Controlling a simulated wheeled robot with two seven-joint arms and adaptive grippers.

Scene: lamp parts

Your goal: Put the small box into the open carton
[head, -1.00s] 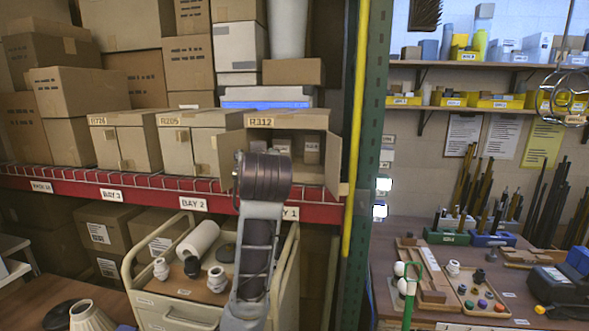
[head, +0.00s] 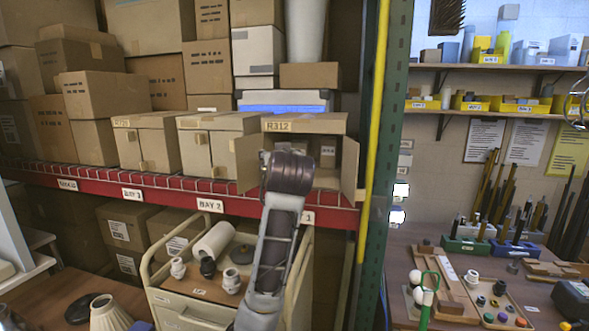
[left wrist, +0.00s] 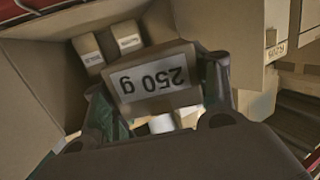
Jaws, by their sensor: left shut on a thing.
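The open carton (head: 305,123), marked R312, stands on the red shelf with its flaps swung out. Small boxes (head: 328,156) sit inside it. My left arm reaches up to the carton's mouth, and its wrist hides the gripper in the head view. In the left wrist view my left gripper (left wrist: 157,80) is shut on the small box (left wrist: 180,94), labelled 250 g and upside down in that picture. Two other small boxes (left wrist: 88,52) stand beyond it in the carton. I cannot tell whether the held box is past the carton's front edge. My right gripper is not in view.
Closed cartons (head: 207,145) stand left of the open one on the shelf. A green post (head: 391,150) and yellow pole stand at the right. A workbench (head: 450,240) lies beyond them.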

